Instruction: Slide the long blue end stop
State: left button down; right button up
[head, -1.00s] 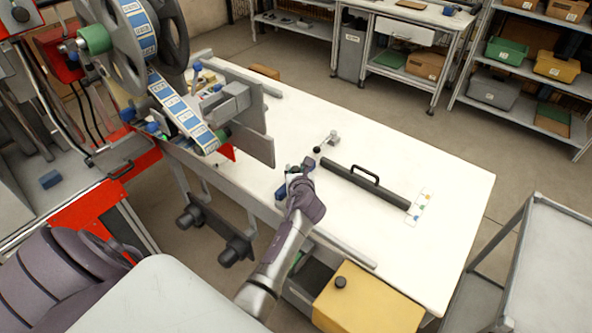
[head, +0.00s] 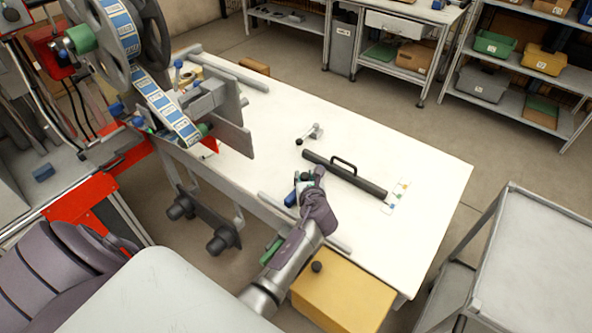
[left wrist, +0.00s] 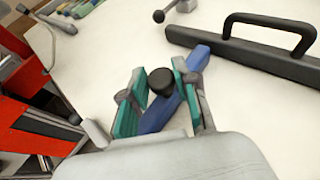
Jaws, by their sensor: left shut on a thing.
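The long blue end stop (left wrist: 197,59) lies on the white table and runs between the fingers of my left gripper (left wrist: 160,84). The gripper's green-lined fingers are shut on the end stop's round black knob (left wrist: 161,81). The far end of the blue bar reaches up to the dark bar in the left wrist view; I cannot tell if they touch. In the head view my left gripper (head: 308,184) is low over the table's near side, and a bit of blue (head: 291,199) shows beside it. My right gripper is not in view.
A dark bar with a handle (head: 345,175) lies just beyond the gripper. A small lever with a black ball (head: 312,132) stands behind it. A label card (head: 396,197) lies at the bar's right end. The reel machine (head: 160,90) stands left. The table's right part is clear.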

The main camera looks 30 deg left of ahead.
pick_arm(q)
jog(key=d, duration=0.4)
jog(key=shift+s+d, duration=0.2)
jog(key=shift+d, duration=0.2)
jog(key=shift+a, duration=0.1)
jog(key=c, duration=0.8)
grip_release()
jog(key=shift+c, duration=0.2)
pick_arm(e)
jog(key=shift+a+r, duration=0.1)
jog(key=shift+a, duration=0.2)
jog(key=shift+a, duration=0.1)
pick_arm(q)
jog(key=shift+r, duration=0.1)
notch_tip(320, 180, up, 10)
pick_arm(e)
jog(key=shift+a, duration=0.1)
